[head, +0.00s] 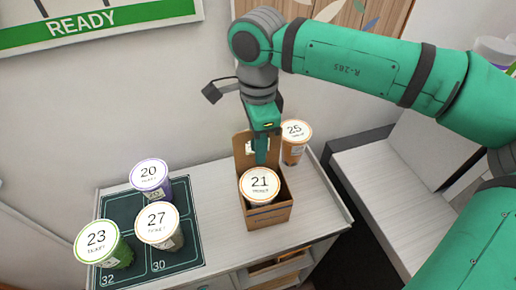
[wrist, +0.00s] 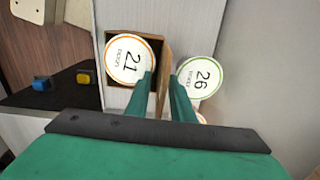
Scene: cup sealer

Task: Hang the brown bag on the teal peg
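The brown bag (head: 268,216) is an open-topped carton on the pale counter, with a taller back panel that has a cut-out. A cup with lid 21 (head: 260,184) sits inside it. In the wrist view the bag (wrist: 165,84) also holds cup 21 (wrist: 130,58). My gripper (head: 261,160) points down at the back panel, one finger in front of it. In the wrist view my gripper's fingers (wrist: 164,80) are apart, on either side of that panel. Whether they touch it is unclear. I cannot make out the teal peg in either view.
Cup 25 (head: 295,140) stands just behind the bag; cup 26 (wrist: 200,75) is close beside the fingers. Cups 20 (head: 151,177), 27 (head: 159,226) and 23 (head: 103,244) stand on the dark mat (head: 115,207). Counter between mat and bag is clear.

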